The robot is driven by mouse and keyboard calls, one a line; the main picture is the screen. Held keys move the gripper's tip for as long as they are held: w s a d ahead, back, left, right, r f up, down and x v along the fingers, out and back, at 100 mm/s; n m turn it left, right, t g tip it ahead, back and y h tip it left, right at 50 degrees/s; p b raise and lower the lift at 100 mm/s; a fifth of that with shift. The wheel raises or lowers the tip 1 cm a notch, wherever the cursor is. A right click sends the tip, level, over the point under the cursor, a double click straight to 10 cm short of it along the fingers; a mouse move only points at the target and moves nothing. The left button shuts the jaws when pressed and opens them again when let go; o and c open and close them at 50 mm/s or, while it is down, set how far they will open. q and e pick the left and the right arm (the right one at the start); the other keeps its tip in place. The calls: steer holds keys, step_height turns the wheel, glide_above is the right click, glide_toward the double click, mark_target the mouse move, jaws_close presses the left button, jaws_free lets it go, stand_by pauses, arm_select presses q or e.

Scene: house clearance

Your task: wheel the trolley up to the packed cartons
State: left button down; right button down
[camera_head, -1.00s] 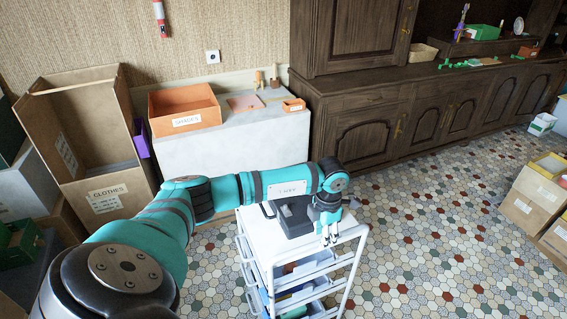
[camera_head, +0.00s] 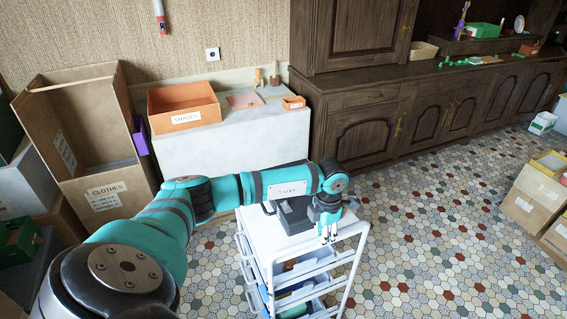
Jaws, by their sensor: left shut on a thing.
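The white trolley (camera_head: 348,232) stands on the tiled floor in the lower middle of the head view, with several drawers below its top. A dark grey item (camera_head: 290,216) sits on its top, partly behind my arm. My left gripper (camera_head: 328,238) points down at the trolley's top right part and is shut on it; the exact grip is hard to see. Cartons (camera_head: 535,200) stand at the right edge, apart from the trolley, the upper one with yellow inside. My right gripper is not in view.
A tall carton marked CLOTHES (camera_head: 105,195) stands at the left. A pale chest (camera_head: 240,145) with an orange SHADES box (camera_head: 184,107) is behind the trolley. A dark wooden cabinet (camera_head: 375,120) lines the back wall. Tiled floor (camera_head: 430,230) is clear between trolley and cartons.

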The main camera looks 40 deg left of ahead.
mark_target(302, 204)
arm_select(q)
steer(key=shift+w+a+b, duration=0.5)
steer(key=shift+a+b, duration=0.2)
steer(key=shift+a, duration=0.45)
steer(key=shift+w+a+b, duration=0.45)
steer(key=shift+a+b, duration=0.2)
steer(key=shift+a, duration=0.55)
steer(key=shift+w+a+b, duration=0.5)
steer(key=shift+a+b, duration=0.2)
steer(key=shift+a, duration=0.45)
steer(key=shift+w+a+b, duration=0.35)
steer(key=shift+a+b, duration=0.2)
steer(key=shift+a, duration=0.35)
steer(key=shift+w+a+b, duration=0.4)
steer(key=shift+a+b, duration=0.2)
steer(key=shift+a, duration=0.25)
steer(key=shift+w+a+b, duration=0.35)
steer(key=shift+a+b, duration=0.2)
steer(key=shift+a, duration=0.35)
steer(key=shift+w+a+b, duration=0.45)
steer(key=shift+a+b, duration=0.25)
steer(key=shift+a, duration=0.3)
steer(key=shift+w+a+b, duration=0.4)
steer(key=shift+a+b, duration=0.3)
steer(key=shift+a, duration=0.35)
steer(key=shift+w+a+b, duration=0.45)
steer(key=shift+a+b, duration=0.25)
steer(key=shift+a, duration=0.4)
